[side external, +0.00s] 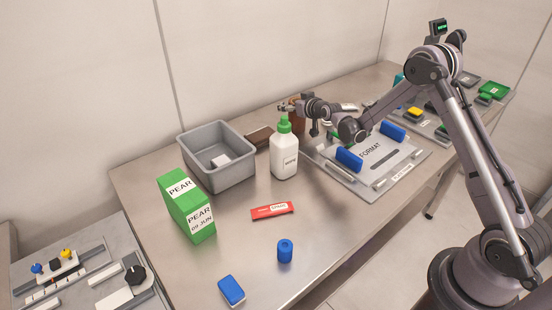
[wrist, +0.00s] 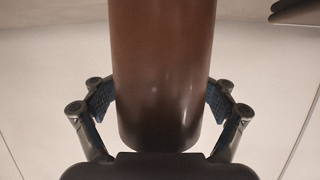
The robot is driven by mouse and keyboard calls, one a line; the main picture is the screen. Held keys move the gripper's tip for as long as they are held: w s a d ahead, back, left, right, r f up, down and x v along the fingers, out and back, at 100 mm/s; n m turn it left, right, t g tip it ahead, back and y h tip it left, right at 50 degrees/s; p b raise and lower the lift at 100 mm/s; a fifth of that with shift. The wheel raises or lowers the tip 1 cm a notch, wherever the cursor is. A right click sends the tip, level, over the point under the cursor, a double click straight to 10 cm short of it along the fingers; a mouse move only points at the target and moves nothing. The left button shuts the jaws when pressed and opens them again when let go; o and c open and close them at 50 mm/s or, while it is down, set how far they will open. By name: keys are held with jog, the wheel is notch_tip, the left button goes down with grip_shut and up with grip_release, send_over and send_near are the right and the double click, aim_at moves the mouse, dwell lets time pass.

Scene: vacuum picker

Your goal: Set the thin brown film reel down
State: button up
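The brown film reel (wrist: 163,70) fills the middle of the wrist view as a smooth reddish-brown cylinder. The blue pads of my gripper (wrist: 161,104) lie against its left and right sides, shut on it. In the side view my gripper (side external: 288,107) is behind the top of the white bottle, and part of the brown reel (side external: 299,121) shows just right of the bottle's green top. Its lower end is partly hidden, so I cannot tell whether it touches the table.
The white bottle (side external: 285,158) stands close in front. A grey bin (side external: 188,160), a dark brown block (side external: 259,138) and a green PEAR box (side external: 186,206) are to the left. A grey format plate (side external: 405,158) with blue blocks lies right. The front-middle table holds a red packet (side external: 272,211).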

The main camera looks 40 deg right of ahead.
jog(key=shift+r, duration=0.15)
jog(key=s+a+r+g+y, duration=0.1)
jog(key=s+a+r, duration=0.3)
jog(key=s, duration=0.3)
jog(key=s+a+r+n+g, duration=0.1)
jog(key=s+a+r, duration=0.25)
jog(key=s, duration=0.35)
jog(key=s+a+r+g+y, duration=0.1)
jog(key=s+a+r, duration=0.3)
jog(key=s, duration=0.4)
jog(key=s+a+g, duration=0.2)
jog(key=s, duration=0.7)
jog(key=s+a+f+n+g, duration=0.1)
jog(key=s+a, duration=0.2)
jog(key=s, duration=0.6)
jog(key=shift+s+f+g+y, duration=0.3)
jog(key=shift+s+g, duration=0.05)
jog(key=shift+g, duration=0.05)
